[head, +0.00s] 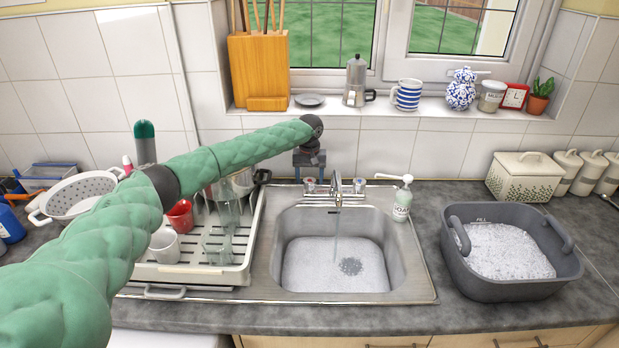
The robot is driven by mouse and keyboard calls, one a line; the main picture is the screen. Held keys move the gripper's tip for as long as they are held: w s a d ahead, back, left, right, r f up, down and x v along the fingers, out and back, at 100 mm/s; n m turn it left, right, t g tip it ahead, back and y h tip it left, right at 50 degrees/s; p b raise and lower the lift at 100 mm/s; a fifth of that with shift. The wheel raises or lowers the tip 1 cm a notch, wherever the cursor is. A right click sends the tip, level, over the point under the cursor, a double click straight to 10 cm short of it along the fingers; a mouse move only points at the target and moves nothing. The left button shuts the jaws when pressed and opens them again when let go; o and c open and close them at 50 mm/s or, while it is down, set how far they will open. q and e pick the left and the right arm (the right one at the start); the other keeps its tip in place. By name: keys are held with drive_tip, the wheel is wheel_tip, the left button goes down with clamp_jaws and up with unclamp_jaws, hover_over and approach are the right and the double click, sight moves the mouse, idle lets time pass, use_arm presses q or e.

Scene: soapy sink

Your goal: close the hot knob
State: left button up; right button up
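The tap (337,190) stands at the back of the steel sink, and a thin stream of water falls from its spout. A knob sits on each side of it: the left knob (310,185) and the right knob (359,185). No hot or cold mark is readable. My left gripper (309,173) points down just above and behind the left knob; its two dark fingers look spread, with nothing seen between them. Whether it touches the knob cannot be told. My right gripper is not in view.
The sink (335,265) holds suds. A soap bottle (402,199) stands right of the tap, and a grey tub (509,250) of suds further right. A dish rack (190,272) with cups, glasses and a pot is left, beneath my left arm. The windowsill above holds several items.

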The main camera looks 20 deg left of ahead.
use_arm(q)
drive_tip(key=c, duration=0.8)
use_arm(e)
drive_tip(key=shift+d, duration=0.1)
use_arm(q)
drive_tip(key=shift+m, duration=1)
drive_tip(key=m+p, duration=0.1)
drive_tip(key=m, duration=0.4)
drive_tip(key=shift+m, duration=0.3)
drive_tip(key=shift+r+m, duration=0.1)
drive_tip(key=shift+m, duration=0.4)
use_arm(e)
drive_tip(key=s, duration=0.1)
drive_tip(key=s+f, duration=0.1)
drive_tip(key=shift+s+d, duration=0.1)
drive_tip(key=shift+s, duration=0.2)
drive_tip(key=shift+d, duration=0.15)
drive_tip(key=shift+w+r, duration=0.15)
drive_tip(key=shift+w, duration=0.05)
